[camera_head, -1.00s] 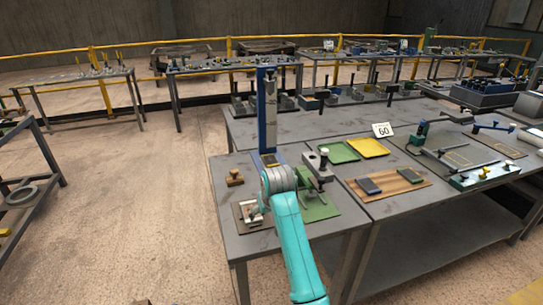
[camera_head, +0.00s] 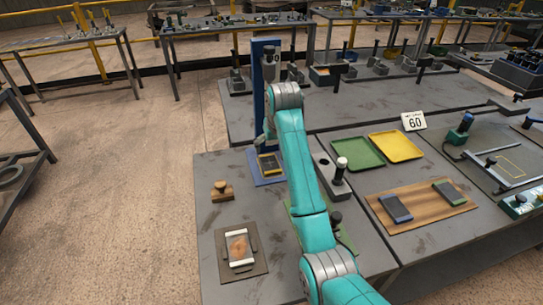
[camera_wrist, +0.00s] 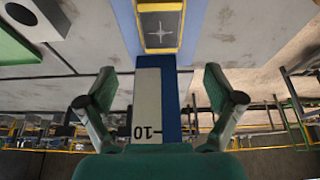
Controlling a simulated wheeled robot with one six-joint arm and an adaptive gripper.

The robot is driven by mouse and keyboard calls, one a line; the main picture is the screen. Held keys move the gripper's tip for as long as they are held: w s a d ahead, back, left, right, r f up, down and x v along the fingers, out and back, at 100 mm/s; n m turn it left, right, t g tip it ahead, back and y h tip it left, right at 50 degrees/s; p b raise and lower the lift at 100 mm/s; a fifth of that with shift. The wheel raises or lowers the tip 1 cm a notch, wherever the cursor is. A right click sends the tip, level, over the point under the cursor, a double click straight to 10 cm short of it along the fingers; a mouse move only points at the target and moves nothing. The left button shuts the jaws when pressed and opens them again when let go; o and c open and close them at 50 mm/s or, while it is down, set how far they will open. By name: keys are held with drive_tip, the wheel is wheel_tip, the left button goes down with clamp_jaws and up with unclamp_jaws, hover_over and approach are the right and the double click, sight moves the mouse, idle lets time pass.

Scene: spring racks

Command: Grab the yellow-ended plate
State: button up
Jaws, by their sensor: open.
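The yellow-ended plate (camera_head: 269,164) is a dark flat piece with yellow ends. It lies on the blue base of an upright blue stand (camera_head: 258,112) at the back of the near table. In the wrist view the plate (camera_wrist: 160,26) shows at the top, with a pale cross on its dark face. My gripper (camera_wrist: 160,92) is open and empty there, one green finger on each side of the stand's pale scale, apart from the plate. In the head view my arm hides most of the gripper beside the stand.
A plate with white ends (camera_head: 239,247) lies on a brown pad at the front left. A wooden block with a knob (camera_head: 222,191) stands behind it. Green (camera_head: 357,151) and yellow (camera_head: 396,146) trays lie farther right.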

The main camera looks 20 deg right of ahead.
hover_over(270, 163)
drive_tip(key=s, duration=0.3)
drive_tip(key=f, duration=0.4)
drive_tip(key=shift+w+f, duration=0.25)
drive_tip(key=shift+f, duration=0.15)
drive_tip(key=shift+s+x, duration=0.15)
drive_tip(key=shift+x, duration=1.2)
drive_tip(key=shift+s+x, duration=0.1)
drive_tip(key=shift+x, duration=1.25)
drive_tip(key=shift+a, duration=0.1)
clamp_jaws()
